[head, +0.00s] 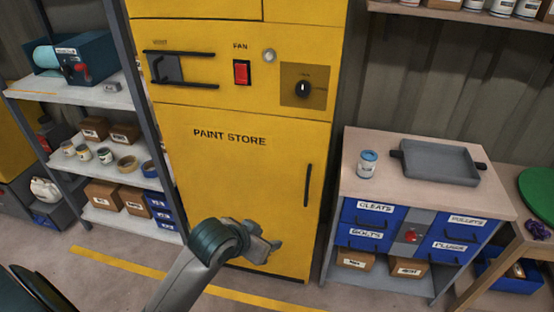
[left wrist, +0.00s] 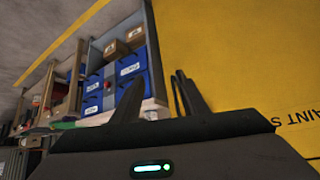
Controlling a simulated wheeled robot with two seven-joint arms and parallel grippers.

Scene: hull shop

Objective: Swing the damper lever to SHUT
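The yellow paint store cabinet (head: 240,170) stands at the centre of the head view. A black knob or lever (head: 303,88) sits on a tan square plate at its upper right. It looks roughly upright, but the small lettering around it is unreadable, so I cannot confirm it is the damper lever. My left gripper (head: 266,243) is in front of the cabinet's lower door, well below the plate. Its fingers stand apart with nothing between them; the left wrist view also shows this gap (left wrist: 160,88). My right gripper is not in view.
The cabinet also carries a red FAN switch (head: 241,72), a dark sliding panel (head: 166,68) between rails and a long door handle (head: 308,185). Shelves (head: 90,95) stand left. A workbench (head: 430,185) with a tray (head: 440,162) and a can (head: 367,164) stands right.

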